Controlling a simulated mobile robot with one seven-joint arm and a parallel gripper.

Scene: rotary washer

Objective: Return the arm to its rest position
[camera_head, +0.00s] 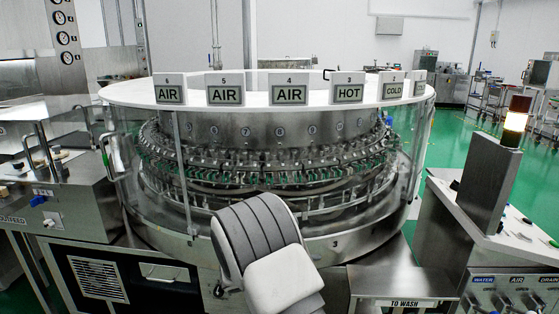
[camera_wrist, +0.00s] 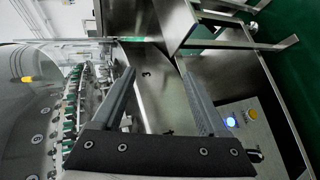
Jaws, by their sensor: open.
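My arm (camera_head: 262,245) rises into the bottom middle of the head view as a white and dark grey ribbed link, in front of the rotary washer (camera_head: 340,248). The gripper jaws are not clearly seen there. In the wrist view my gripper (camera_wrist: 157,72) shows two dark fingers spread well apart on a black base bar. Nothing is held between them. Past the fingers are the washer's steel base and a blurred "3" marking. The washer's clear guard and inner ring of nozzles (camera_wrist: 68,115) lie to the left in the wrist view.
A control console (camera_head: 490,215) with a lit signal lamp stands at the right. A steel infeed bench (camera_head: 60,205) is at the left. A steel ledge marked "TO WASH" (camera_head: 405,303) is at the bottom right. Open green floor (camera_head: 450,150) lies behind at the right.

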